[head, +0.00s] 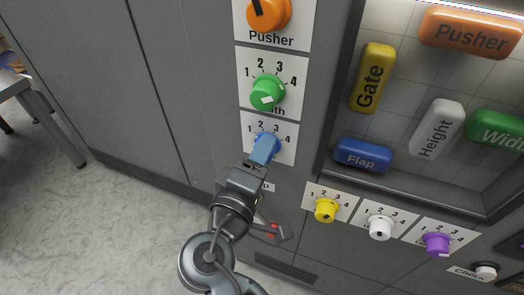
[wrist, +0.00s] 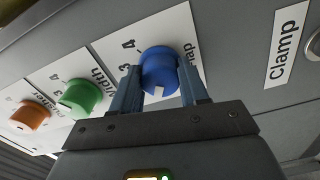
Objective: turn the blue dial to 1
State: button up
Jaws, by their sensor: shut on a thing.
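The blue dial (head: 272,139) sits on a white label in the column of dials, below the green dial. In the wrist view the blue dial (wrist: 160,66) is between my gripper's two blue fingers (wrist: 162,88), one on each side. A white mark shows at its lower edge there. The numbers 3 and 4 show at its left; a finger covers part of the label. I cannot tell surely which number the mark meets.
The green dial (head: 267,91) and orange dial (head: 268,13) are above. The yellow (head: 326,210), white (head: 380,228) and purple (head: 436,244) dials are at lower right. A window with coloured blocks, including a blue Flap block (head: 362,154), is at right. Open floor is at left.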

dwell(0.4)
jog(key=o, duration=1.1)
jog(key=shift+c, duration=0.2)
jog(key=b+v, duration=0.1)
jog(key=v, duration=0.6)
jog(key=shift+s+a+b, duration=0.15)
jog(key=shift+s+b, duration=0.15)
jog(key=shift+s, duration=0.05)
